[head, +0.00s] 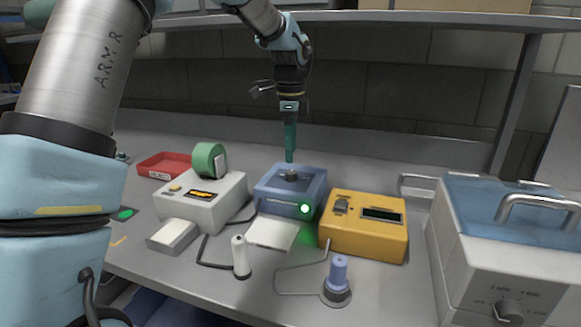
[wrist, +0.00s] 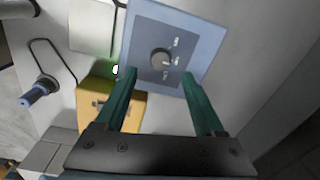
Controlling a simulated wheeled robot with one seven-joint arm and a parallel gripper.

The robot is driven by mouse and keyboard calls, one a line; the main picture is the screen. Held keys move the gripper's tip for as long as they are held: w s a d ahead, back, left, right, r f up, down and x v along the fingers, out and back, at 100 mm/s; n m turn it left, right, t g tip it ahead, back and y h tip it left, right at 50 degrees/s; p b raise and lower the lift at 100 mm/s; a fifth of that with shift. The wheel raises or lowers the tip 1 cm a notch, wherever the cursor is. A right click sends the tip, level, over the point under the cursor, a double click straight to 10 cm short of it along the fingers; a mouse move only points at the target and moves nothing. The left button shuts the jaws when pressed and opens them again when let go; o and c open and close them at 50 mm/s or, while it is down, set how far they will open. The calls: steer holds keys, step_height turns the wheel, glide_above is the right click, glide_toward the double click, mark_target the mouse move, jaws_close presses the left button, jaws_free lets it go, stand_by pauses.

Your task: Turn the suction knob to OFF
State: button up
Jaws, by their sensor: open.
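The knob (head: 291,176) is dark and round, on top of a blue box (head: 262,201) with a lit green lamp on its front. In the wrist view the knob (wrist: 160,57) has several small labels beside it, too small to read. A light mark on it seems to point toward the labels at the right. My gripper (head: 290,157) points down just above the blue box, with green fingers. In the wrist view my gripper (wrist: 157,74) is open and empty. The knob appears between and just beyond the fingertips, with no visible contact.
A yellow box (head: 350,238) stands close at the right, a white box (head: 205,205) with a green roll (head: 203,160) at the left. A red tray (head: 160,166) lies farther left. A large machine with a blue lid (head: 510,215) and its own front knob (head: 508,311) fills the right.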

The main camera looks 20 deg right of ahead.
mark_target(291, 172)
step_height(291, 172, down, 6)
steer(key=shift+w+f+p, duration=0.1)
steer(key=shift+p, duration=0.25)
jaws_close()
stand_by(0.5)
